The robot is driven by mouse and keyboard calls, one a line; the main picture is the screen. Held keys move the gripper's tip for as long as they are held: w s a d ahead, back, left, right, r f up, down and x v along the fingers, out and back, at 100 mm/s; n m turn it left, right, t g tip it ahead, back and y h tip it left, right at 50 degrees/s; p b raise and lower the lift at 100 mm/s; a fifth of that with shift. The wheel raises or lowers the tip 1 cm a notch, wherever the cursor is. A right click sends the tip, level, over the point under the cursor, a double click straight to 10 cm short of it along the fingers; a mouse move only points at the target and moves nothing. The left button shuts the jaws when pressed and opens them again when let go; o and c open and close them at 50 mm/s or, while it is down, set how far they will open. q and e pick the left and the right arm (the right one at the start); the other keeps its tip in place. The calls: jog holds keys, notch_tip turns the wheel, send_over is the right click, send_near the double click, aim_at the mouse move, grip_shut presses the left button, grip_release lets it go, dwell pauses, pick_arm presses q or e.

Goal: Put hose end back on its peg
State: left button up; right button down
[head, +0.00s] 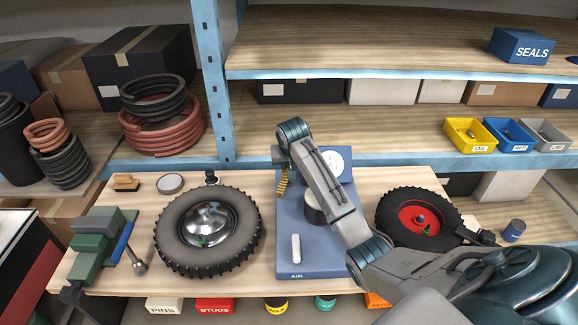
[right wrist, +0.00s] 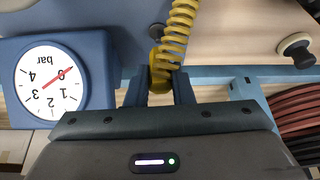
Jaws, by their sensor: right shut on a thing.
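A yellow coiled hose (head: 283,182) hangs at the upper left of the blue air station panel (head: 288,262). My right gripper (head: 280,158) is above the panel's top left. In the right wrist view its two dark fingers (right wrist: 160,90) are shut on the hose's yellow end (right wrist: 158,66), and the coil (right wrist: 181,28) runs up from it. A round gauge (head: 333,162) sits right of the gripper; it also shows in the right wrist view (right wrist: 48,80). I cannot clearly make out the peg; my arm covers part of the panel. My left gripper is not in view.
A large tyre (head: 175,235) lies left of the panel, and a red-hubbed wheel (head: 400,207) lies right. A green vise (head: 98,240) is at the bench's left end. A blue shelf post (head: 211,90) and stocked shelves stand behind.

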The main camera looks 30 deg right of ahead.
jog(key=shift+f, duration=1.7)
dwell(1.1)
jog(key=c, duration=0.6)
grip_release()
jog(key=shift+r, duration=0.45)
jog(key=shift+r, duration=1.05)
jog(key=shift+r, duration=0.1)
jog(key=shift+r, duration=3.4)
jog(key=shift+f, duration=0.1)
